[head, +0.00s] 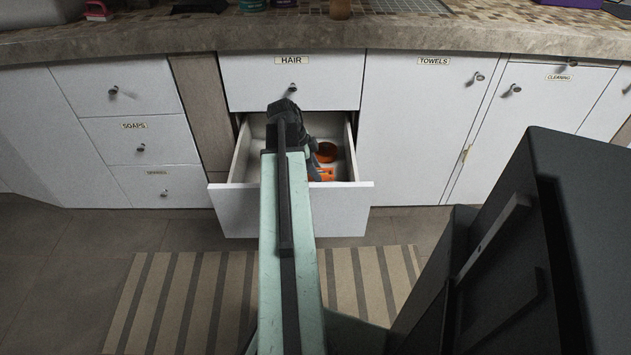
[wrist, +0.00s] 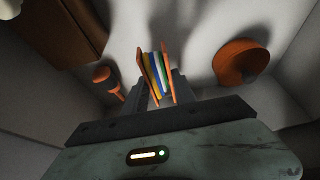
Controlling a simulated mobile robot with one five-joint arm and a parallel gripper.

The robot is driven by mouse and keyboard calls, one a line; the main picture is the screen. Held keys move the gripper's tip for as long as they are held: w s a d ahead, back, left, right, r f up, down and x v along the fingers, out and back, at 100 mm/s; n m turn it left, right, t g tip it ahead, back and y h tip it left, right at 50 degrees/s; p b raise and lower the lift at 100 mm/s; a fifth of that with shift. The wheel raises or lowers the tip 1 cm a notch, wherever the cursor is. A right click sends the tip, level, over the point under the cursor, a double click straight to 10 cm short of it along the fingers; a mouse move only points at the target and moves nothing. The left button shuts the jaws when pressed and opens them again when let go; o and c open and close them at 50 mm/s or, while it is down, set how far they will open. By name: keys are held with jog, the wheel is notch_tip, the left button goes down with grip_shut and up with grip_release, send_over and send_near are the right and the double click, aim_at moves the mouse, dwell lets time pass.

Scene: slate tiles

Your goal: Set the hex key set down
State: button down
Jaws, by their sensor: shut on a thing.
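The hex key set (wrist: 155,72) shows in the wrist view, with orange outer plates and blue, yellow, white and green strips between them. My gripper (wrist: 161,90) is shut on it, one finger on each side. The set is over the pale inside of the open drawer (head: 240,200), below the drawer labelled HAIR. Whether it touches the drawer floor I cannot tell. In the head view my arm reaches into the drawer and hides much of its left and middle.
A round orange thing (wrist: 240,62) lies to the right in the wrist view, and an orange-handled thing (wrist: 108,82) to the left. Drawer walls stand close around. Bare pale floor shows between these things. The stone counter (head: 440,36) overhangs above.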

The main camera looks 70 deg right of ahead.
notch_tip(320, 180, down, 4)
jog(key=shift+r+b, duration=0.25)
jog(key=shift+b, duration=0.95)
jog(key=shift+r, duration=0.25)
jog(key=shift+f, duration=0.2)
jog(key=c, duration=1)
grip_release()
